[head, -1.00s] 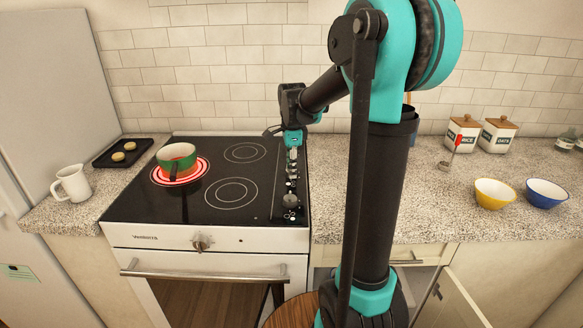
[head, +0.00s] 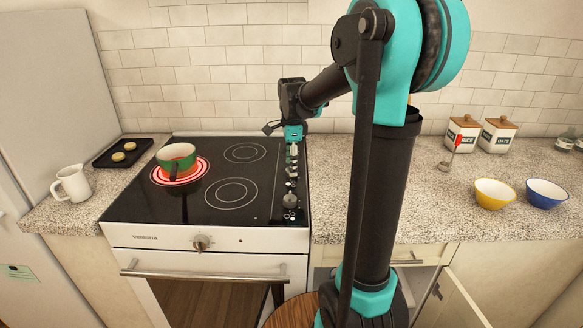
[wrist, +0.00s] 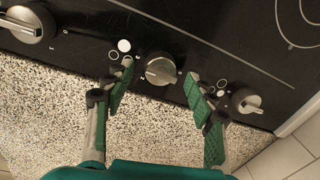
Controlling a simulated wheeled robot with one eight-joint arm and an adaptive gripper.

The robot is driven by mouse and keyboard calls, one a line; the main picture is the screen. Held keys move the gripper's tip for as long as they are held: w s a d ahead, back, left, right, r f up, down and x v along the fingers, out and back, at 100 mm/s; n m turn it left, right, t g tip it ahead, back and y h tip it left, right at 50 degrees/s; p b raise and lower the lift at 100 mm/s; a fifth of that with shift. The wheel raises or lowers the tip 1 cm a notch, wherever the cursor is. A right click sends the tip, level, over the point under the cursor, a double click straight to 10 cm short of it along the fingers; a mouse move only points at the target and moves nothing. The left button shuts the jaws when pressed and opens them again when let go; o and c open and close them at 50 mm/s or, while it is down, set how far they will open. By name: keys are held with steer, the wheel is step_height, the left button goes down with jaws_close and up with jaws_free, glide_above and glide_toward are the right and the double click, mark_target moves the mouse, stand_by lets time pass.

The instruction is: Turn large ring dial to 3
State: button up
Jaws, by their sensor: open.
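The stove's control strip holds a row of silver knobs. In the wrist view, a middle knob (wrist: 160,70) lies between the fingers of my gripper (wrist: 160,75). The fingers are open, one on each side, with visible gaps to the knob. A bigger knob (wrist: 28,22) is at the upper left and a smaller knob (wrist: 246,102) at the right. The dial markings are too small to read, so I cannot tell which is the large ring dial. In the head view, my gripper (head: 293,148) points down over the far end of the strip.
The black cooktop (head: 205,205) has a green and red pot (head: 177,160) on a glowing red burner. The granite counter (head: 390,165) borders the strip on the right. Bowls, canisters and a ladle stand farther right. The tiled wall (head: 215,60) is behind.

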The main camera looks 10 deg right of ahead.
step_height(320, 180, up, 10)
steer(key=shift+s+r, duration=0.15)
steer(key=shift+s, duration=0.2)
steer(key=shift+s, duration=0.1)
